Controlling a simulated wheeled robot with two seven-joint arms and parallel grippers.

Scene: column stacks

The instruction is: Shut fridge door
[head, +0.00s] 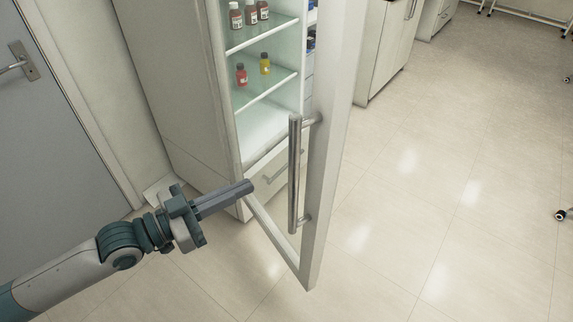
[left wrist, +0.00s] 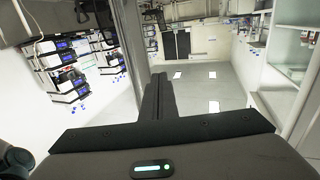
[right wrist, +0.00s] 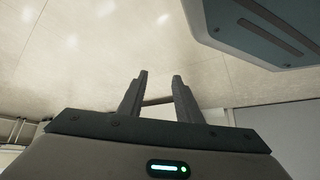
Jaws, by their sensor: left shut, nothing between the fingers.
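The fridge (head: 178,90) stands at the upper middle of the head view. Its glass door stands open toward me, with a thick pale frame (head: 329,150). A long upright metal handle (head: 294,175) is fixed to that frame. My left gripper (head: 250,186) is shut and empty, left of the handle and apart from it. Its tips overlap the door's lower hinge-side part in the picture; I cannot tell whether they touch. The left gripper's closed fingers also show in the left wrist view (left wrist: 158,95). My right gripper (right wrist: 160,85) is open and empty, with its fingers apart.
Small bottles (head: 264,64) stand on the fridge shelves. A grey room door (head: 40,130) is at the left. A white cabinet (head: 385,50) stands behind the fridge door. The tiled floor (head: 440,180) to the right is clear, apart from castors at the right edge.

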